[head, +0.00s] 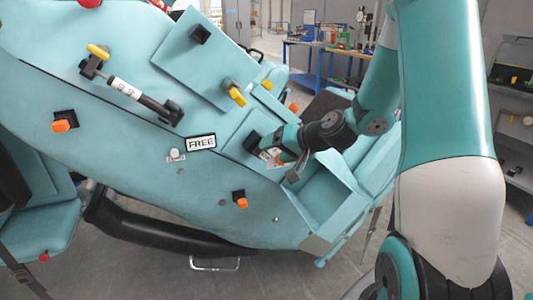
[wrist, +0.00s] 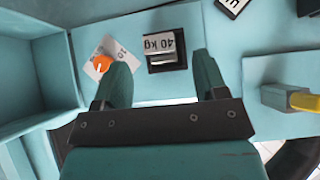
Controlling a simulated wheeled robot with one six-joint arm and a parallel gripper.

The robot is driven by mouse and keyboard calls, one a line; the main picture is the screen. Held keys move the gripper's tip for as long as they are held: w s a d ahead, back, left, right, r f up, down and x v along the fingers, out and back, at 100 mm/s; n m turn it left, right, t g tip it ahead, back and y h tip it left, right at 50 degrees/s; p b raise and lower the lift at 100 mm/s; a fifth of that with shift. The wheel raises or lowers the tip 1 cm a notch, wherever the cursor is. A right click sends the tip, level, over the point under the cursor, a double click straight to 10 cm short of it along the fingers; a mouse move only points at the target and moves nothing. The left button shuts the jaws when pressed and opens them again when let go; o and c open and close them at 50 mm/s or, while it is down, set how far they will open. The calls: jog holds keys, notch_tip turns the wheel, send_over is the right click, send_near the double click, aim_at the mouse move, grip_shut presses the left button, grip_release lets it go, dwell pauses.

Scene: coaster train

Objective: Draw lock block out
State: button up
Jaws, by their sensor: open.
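No part is labelled as the lock block. A dark part (head: 253,140) shows beside my gripper in the head view. My gripper (wrist: 162,62) is open, fingers spread to either side of the block, with nothing held. In the head view my gripper (head: 279,153) is close to the teal panel, partly hiding it.
An orange knob (wrist: 102,63) on a white tag is beside the left finger. A yellow-ended handle (wrist: 304,101) stands out at right. An open teal tray (head: 322,197) lies just below my gripper. A "FREE" plate (head: 201,143) is to its left.

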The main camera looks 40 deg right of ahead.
aim_at(267, 153)
jog(key=shift+x, duration=2)
jog(key=c, duration=1.1)
jog(key=shift+o, duration=0.7)
jog(key=shift+c, duration=0.6)
jog(key=shift+s+a+b, duration=0.25)
jog(key=shift+s+b, duration=0.1)
jog(key=shift+s, duration=0.65)
jog(key=shift+s+a+b, duration=0.3)
jog(key=shift+s+b, duration=0.1)
jog(key=shift+s, duration=0.65)
jog(key=shift+s+a+b, duration=0.25)
jog(key=shift+s+b, duration=0.1)
jog(key=shift+s, duration=0.65)
